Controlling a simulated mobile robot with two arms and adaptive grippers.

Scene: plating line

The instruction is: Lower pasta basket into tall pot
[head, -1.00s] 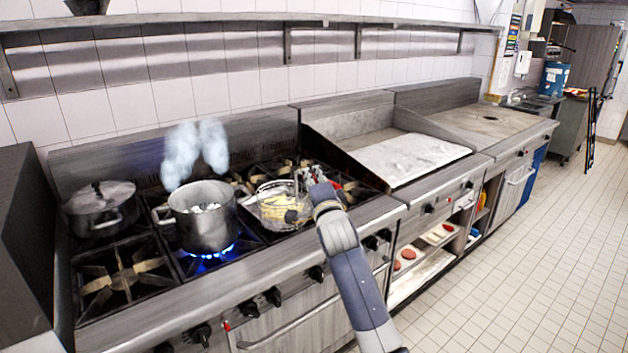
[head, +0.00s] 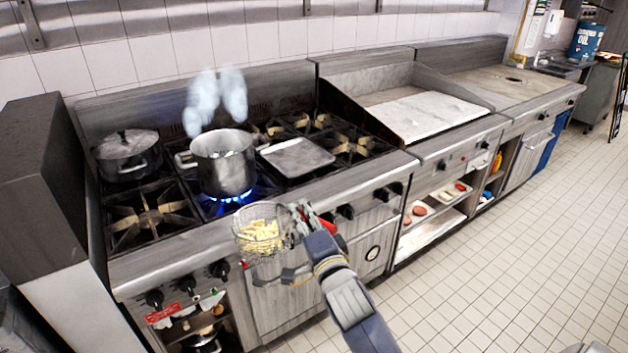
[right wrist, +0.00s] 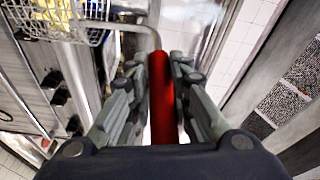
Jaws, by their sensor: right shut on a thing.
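The wire pasta basket (head: 259,236) holds pale yellow pasta and hangs in front of the stove's front edge in the head view. My right gripper (head: 305,217) is to its right and is shut on the basket's red handle (right wrist: 162,95), which runs between the fingers in the right wrist view. Part of the basket (right wrist: 62,22) shows at the top left there. The tall steel pot (head: 222,165) stands on a lit burner with blue flame, behind and left of the basket, with steam above it. My left gripper is not in view.
A lidded pot (head: 128,158) stands on the burner at the back left. A flat metal tray (head: 297,156) lies on the stove right of the tall pot. A griddle (head: 425,116) is farther right. The tiled floor (head: 490,260) is clear.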

